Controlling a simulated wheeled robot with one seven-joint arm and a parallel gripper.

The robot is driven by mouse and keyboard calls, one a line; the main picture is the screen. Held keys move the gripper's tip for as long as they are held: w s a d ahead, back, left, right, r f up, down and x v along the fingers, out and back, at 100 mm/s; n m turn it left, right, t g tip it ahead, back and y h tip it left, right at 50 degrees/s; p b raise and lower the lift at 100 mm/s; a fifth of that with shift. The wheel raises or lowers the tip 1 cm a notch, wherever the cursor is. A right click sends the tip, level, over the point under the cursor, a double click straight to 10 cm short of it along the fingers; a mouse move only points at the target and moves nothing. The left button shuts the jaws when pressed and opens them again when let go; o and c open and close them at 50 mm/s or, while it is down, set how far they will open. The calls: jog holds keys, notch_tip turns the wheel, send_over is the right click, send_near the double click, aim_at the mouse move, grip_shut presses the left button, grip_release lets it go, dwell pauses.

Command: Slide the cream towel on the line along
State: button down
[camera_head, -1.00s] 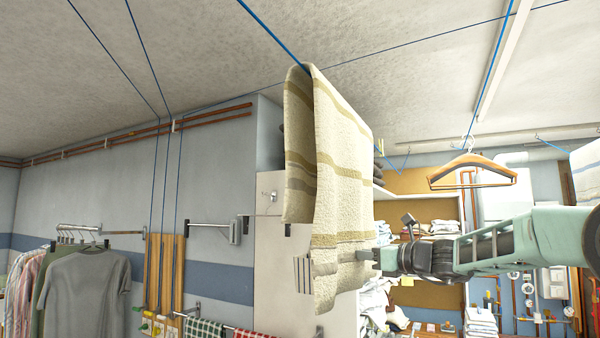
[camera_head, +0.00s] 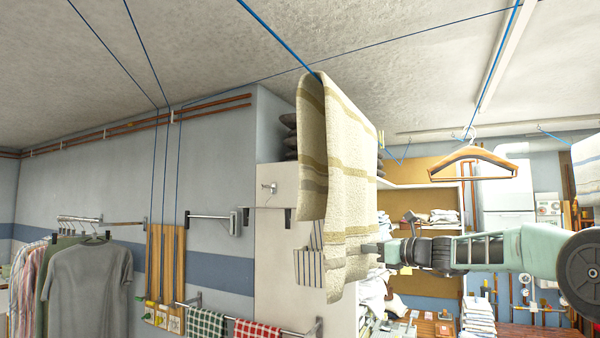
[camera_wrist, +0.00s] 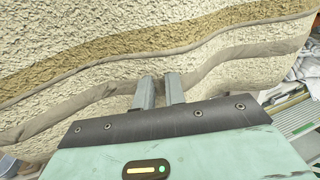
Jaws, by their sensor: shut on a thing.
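The cream towel (camera_head: 345,165) with tan stripes hangs folded over a blue line (camera_head: 275,36) in the middle of the head view. My gripper (camera_head: 372,250) comes from the right and meets the towel's lower right edge. In the wrist view the cream towel (camera_wrist: 130,45) fills most of the picture, and the two fingers of my gripper (camera_wrist: 159,85) are close together on its cloth near a grey-brown stripe. The fingertips are partly hidden in the towel.
A wooden hanger (camera_head: 472,160) hangs from another line to the right. Behind the towel stand a pale cabinet (camera_head: 277,215) and shelves with folded linen. Shirts (camera_head: 90,285) hang at the left, and checked cloths (camera_head: 206,324) hang on a low rail. Another towel (camera_head: 588,165) shows at the right edge.

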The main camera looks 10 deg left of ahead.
jog(key=shift+w+d, duration=0.15)
jog(key=c, duration=1.4)
grip_release()
jog(key=shift+f, duration=0.15)
jog(key=shift+b+v, duration=2.4)
jog(key=shift+v, duration=0.55)
